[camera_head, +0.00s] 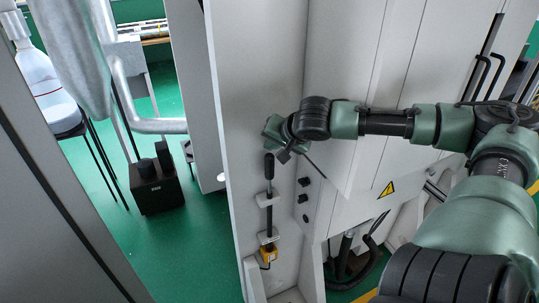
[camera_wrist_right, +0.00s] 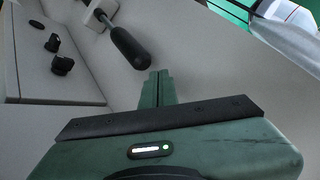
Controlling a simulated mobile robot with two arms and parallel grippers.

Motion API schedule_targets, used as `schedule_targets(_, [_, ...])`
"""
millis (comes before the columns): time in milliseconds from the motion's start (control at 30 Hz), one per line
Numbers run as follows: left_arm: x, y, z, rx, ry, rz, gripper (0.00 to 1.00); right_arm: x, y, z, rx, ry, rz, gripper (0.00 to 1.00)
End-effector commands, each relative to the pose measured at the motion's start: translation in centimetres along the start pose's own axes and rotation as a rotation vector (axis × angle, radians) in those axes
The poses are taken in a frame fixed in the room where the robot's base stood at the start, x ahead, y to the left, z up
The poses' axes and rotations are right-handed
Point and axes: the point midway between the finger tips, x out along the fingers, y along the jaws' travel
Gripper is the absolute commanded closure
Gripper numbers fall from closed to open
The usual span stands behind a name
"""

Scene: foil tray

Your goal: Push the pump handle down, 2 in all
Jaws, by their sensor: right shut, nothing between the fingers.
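The pump handle (camera_head: 269,165) is a black, rounded grip on a dark rod, upright along the pale cabinet face in the head view. In the right wrist view, the pump handle (camera_wrist_right: 130,46) shows just beyond my fingertips, a little to the left, with its rod running into a white bracket (camera_wrist_right: 98,14). My right gripper (camera_head: 272,147) is just above the top of the handle in the head view. In the right wrist view the right gripper (camera_wrist_right: 158,74) has its green fingers together, with nothing between them and a visible gap to the handle. My left gripper is not in view.
A yellow unit (camera_head: 268,253) sits at the rod's lower end. Black knobs (camera_head: 304,198) are on the cabinet right of the rod. Dark hoses (camera_head: 345,255) hang below. A black box (camera_head: 155,187) stands on the green floor at left, where there is free room.

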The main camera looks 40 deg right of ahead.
Motion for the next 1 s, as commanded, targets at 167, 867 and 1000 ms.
schedule_targets(167, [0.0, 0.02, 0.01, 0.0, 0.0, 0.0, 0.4, 0.0, 0.01, 0.0, 0.0, 0.0, 0.0, 1.0])
schedule_targets(867, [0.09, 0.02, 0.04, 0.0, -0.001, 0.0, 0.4, 0.05, 0.04, 0.03, 0.0, 0.0, 0.0, 1.0])
schedule_targets(1000, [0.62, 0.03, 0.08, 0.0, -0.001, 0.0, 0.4, 0.35, 0.26, 0.26, 0.0, 0.0, 0.0, 1.0])
